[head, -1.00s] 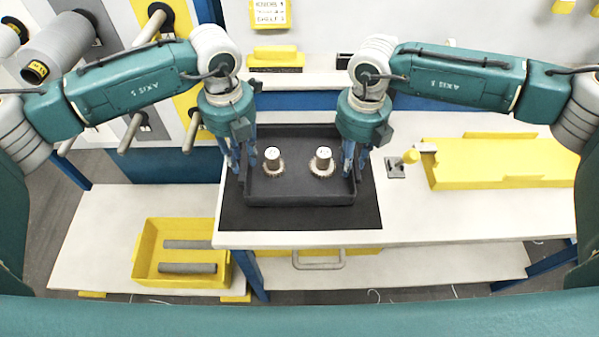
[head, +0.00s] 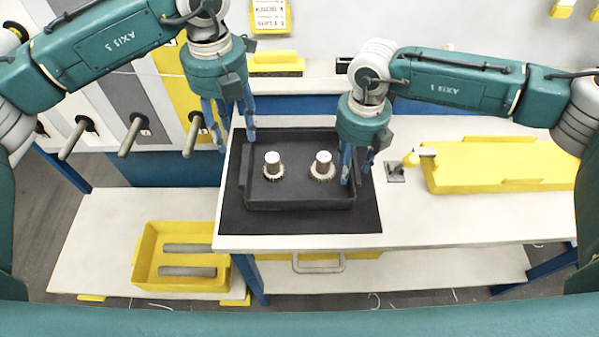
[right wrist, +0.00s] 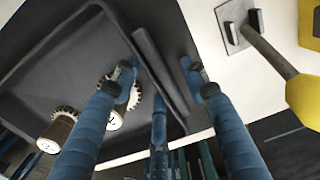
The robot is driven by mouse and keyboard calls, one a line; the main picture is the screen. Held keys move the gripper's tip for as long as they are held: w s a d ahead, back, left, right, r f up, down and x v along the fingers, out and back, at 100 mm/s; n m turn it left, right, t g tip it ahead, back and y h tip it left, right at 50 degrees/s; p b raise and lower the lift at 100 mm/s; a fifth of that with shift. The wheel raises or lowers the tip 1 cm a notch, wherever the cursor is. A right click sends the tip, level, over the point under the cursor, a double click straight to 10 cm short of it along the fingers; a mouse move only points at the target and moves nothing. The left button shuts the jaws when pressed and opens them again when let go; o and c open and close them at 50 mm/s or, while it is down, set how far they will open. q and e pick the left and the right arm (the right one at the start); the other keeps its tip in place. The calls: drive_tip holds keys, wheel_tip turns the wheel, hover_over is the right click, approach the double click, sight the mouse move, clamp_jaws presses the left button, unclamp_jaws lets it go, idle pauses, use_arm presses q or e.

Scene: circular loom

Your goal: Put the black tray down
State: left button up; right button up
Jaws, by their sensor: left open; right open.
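The black tray (head: 300,196) rests flat on a dark mat (head: 345,224) on the white table. It holds two parts with white cylinders and toothed bases, the left one (head: 272,163) and the right one (head: 322,164). My left gripper (head: 234,140) is open and empty, raised above the tray's back left corner and apart from it. My right gripper (head: 356,172) is open at the tray's right side. In the right wrist view its fingers (right wrist: 160,80) are spread around the tray's right handle bar (right wrist: 160,70); whether they touch it I cannot tell.
A yellow tray (head: 500,165) lies on the table at right, beside a small yellow-handled clamp (head: 408,160). A yellow bin (head: 182,284) with grey rods stands on the lower shelf at left. Pegs (head: 133,135) stick out from the left panel.

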wheel_tip(320, 180, up, 12)
idle(0.6)
idle(0.4)
